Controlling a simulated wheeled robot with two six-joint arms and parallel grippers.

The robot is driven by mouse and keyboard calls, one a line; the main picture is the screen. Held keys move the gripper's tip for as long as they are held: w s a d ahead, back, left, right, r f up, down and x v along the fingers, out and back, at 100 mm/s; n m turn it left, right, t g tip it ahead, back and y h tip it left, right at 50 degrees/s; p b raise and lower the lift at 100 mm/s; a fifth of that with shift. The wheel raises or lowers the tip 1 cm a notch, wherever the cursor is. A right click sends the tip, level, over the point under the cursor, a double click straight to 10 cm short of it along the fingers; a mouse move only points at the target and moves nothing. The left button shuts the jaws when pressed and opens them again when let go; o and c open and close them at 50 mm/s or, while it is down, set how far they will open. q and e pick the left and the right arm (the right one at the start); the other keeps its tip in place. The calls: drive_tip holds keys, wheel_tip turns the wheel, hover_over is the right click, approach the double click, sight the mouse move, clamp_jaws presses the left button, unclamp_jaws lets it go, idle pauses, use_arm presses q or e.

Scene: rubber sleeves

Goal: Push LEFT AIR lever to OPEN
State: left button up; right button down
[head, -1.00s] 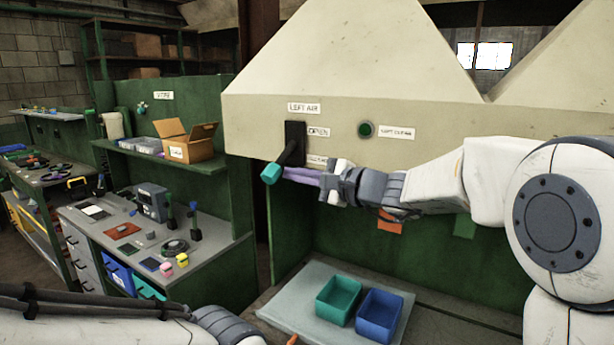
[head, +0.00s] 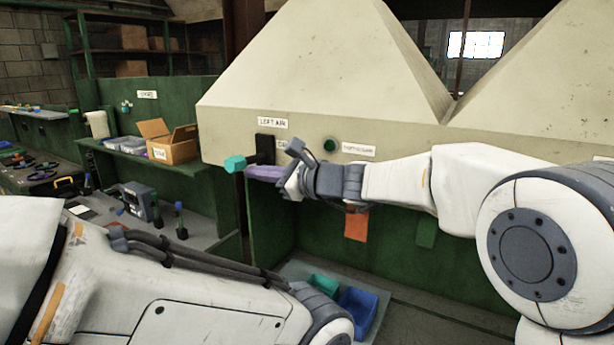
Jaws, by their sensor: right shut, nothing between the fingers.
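The LEFT AIR lever is on the beige hood front, below the LEFT AIR label (head: 273,123). It has a black plate (head: 265,148) and a teal knob (head: 235,163) sticking out to the left, near the height of the plate's lower end. The OPEN label (head: 282,145) is partly covered by my right wrist parts. My right gripper (head: 254,171) has purple fingers, shut and empty, just under the lever by the knob. I cannot tell whether they touch it. My left arm crosses the lower left; its gripper is out of view.
Below are a teal bin (head: 324,285) and a blue bin (head: 360,308), partly hidden by my left arm. A cardboard box (head: 168,142) stands on the left shelf. An orange card (head: 356,226) hangs below the hood.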

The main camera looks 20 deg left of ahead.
drive_tip(key=shift+r+m+g+p, duration=0.3)
drive_tip(key=shift+r+m+p, duration=0.1)
drive_tip(key=shift+r+m, duration=0.55)
drive_tip(key=shift+a+f, duration=0.2)
drive_tip(key=shift+d, duration=0.2)
use_arm(q)
drive_tip(key=shift+a+r, duration=0.3)
drive_tip(key=shift+r, duration=0.4)
use_arm(e)
drive_tip(key=shift+a, duration=0.1)
use_arm(q)
drive_tip(key=shift+f, duration=0.15)
use_arm(e)
drive_tip(key=shift+f, duration=0.15)
